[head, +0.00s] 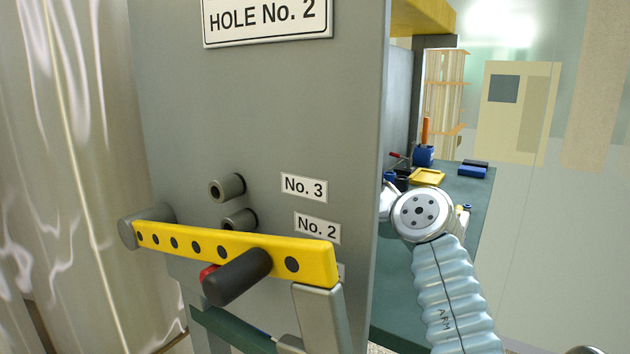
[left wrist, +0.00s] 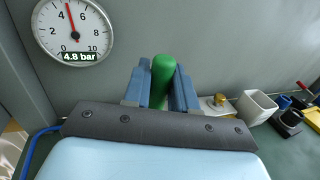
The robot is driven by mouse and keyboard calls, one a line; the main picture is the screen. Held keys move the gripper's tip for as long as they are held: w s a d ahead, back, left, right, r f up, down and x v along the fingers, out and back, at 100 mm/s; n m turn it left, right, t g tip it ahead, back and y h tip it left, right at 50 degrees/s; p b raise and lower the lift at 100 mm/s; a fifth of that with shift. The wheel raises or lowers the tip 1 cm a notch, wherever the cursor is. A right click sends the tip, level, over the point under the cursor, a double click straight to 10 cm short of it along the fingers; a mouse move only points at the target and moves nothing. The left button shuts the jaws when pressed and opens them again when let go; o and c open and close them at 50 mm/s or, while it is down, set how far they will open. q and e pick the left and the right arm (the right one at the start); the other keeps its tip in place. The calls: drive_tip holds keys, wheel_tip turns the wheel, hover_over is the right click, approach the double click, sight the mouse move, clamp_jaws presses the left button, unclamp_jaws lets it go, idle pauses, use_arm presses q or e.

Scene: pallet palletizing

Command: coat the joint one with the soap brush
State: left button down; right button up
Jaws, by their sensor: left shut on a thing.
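My left gripper (left wrist: 163,85) is shut on an upright green handle (left wrist: 163,80) in the left wrist view. I cannot tell whether this is the soap brush; no bristles show. My left gripper does not show in the head view. There, a grey panel (head: 260,110) bears two short pipe stubs, near labels No. 3 (head: 304,187) and No. 2 (head: 317,228). A yellow bar with holes (head: 215,246) crosses below them, with a black knob (head: 237,277) in front. A third label is mostly hidden behind the bar, and joint one cannot be made out.
A ribbed pale-blue arm (head: 445,290) of mine stands right of the panel edge. A green bench behind holds a yellow tray (head: 427,177) and blue items. The left wrist view shows a gauge (left wrist: 72,32) reading 4.8 bar, a brass fitting (left wrist: 220,101) and a white cup (left wrist: 256,106).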

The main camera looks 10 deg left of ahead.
use_arm(q)
drive_tip(key=shift+s+f, duration=0.1)
drive_tip(key=shift+f, duration=0.05)
drive_tip(key=shift+s+a+f+b, duration=0.1)
drive_tip(key=shift+s+a+b, duration=0.1)
drive_tip(key=shift+s+b, duration=0.35)
drive_tip(key=shift+w+d+r+p, duration=0.2)
drive_tip(key=shift+w+p, duration=0.3)
drive_tip(key=shift+p, duration=0.45)
drive_tip(key=shift+w+f, duration=0.1)
drive_tip(key=shift+w, duration=0.05)
